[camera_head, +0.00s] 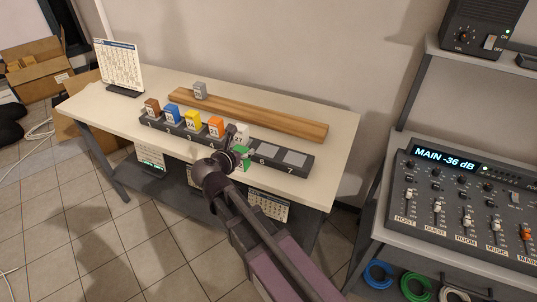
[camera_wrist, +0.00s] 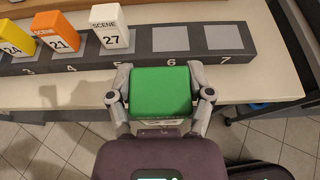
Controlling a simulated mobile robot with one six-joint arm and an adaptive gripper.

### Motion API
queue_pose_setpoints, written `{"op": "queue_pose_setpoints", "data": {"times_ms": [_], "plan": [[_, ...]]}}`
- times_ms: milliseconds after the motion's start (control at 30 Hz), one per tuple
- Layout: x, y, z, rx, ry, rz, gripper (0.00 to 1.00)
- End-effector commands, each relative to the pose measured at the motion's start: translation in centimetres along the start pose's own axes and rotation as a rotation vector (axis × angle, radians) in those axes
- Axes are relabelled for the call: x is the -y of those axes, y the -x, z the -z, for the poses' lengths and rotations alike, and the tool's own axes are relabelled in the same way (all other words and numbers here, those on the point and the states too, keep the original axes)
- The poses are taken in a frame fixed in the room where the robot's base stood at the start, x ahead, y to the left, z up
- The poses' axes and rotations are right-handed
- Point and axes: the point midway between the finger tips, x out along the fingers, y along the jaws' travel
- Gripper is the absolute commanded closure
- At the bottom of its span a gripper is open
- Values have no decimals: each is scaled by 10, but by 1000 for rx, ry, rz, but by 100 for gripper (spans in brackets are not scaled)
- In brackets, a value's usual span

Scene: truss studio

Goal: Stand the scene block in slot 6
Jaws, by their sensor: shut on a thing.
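My gripper (camera_wrist: 160,82) is shut on a green block (camera_wrist: 161,98), one finger on each side of it. The block is held in front of the dark slot strip (camera_wrist: 148,61), near the numbers 5 and 6. In the head view, the green block (camera_head: 244,164) is partly hidden by my gripper (camera_head: 237,156). Slot 6 (camera_wrist: 185,40) and slot 7 (camera_wrist: 226,37) are empty grey pads. A white block marked SCENE 27 (camera_wrist: 110,42) stands in slot 5.
Orange (camera_head: 216,125), yellow (camera_head: 192,119), blue (camera_head: 172,113) and brown (camera_head: 152,107) blocks fill slots 4 to 1. Behind them lies a wooden ledge (camera_head: 265,118) with a grey block (camera_head: 200,90). A printed sheet (camera_head: 118,65) stands at the table's left end.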

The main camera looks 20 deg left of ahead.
Motion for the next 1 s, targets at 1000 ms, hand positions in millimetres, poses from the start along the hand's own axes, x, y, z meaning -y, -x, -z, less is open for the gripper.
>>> {"op": "queue_pose_setpoints", "data": {"times_ms": [1000], "plan": [[7,-73,-20,0,2,-3,84]]}}
